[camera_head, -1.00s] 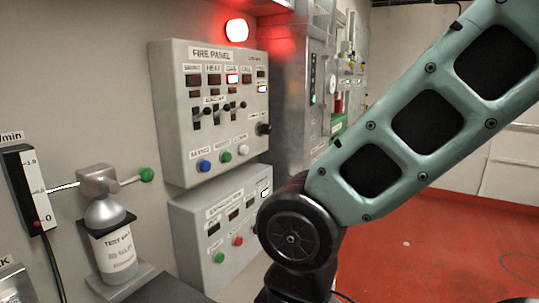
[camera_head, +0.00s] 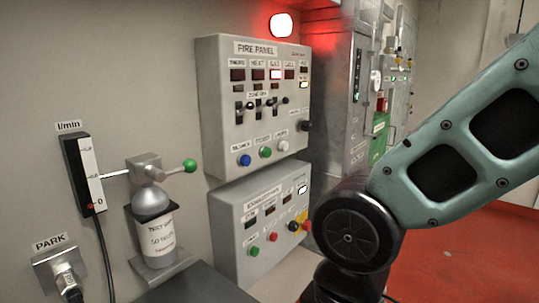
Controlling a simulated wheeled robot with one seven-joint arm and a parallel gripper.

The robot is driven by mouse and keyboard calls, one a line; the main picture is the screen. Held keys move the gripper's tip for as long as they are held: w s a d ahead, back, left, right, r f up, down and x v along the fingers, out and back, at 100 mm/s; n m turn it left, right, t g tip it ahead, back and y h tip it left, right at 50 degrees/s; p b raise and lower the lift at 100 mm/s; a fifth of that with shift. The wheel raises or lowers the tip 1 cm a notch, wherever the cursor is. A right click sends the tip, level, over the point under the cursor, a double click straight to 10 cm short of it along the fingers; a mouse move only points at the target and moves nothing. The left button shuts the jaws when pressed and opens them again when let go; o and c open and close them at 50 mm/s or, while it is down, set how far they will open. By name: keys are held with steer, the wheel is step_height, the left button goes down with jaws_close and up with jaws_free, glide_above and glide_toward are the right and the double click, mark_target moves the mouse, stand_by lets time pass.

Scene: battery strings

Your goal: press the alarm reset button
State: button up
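A grey fire panel (camera_head: 254,95) hangs on the wall, labelled FIRE PANEL. Its row of lamps includes a lit red GAS lamp (camera_head: 276,74). Below a row of switches are three round buttons: a blue button (camera_head: 244,160), a green button (camera_head: 265,152) and a white button (camera_head: 283,146). A dark knob (camera_head: 305,126) sits at the panel's right. The small labels over the buttons are too blurred to read surely, so I cannot tell which one is the alarm reset. My gripper is outside the picture; only links of my arm show at the right.
A lower grey panel (camera_head: 227,240) carries several buttons, including a red button (camera_head: 273,237). A small bottle (camera_head: 157,235) with a green knob (camera_head: 189,166), a gauge (camera_head: 84,175) and a PARK socket (camera_head: 62,270) are at left. A red alarm light (camera_head: 281,25) glows above. Red floor shows at right.

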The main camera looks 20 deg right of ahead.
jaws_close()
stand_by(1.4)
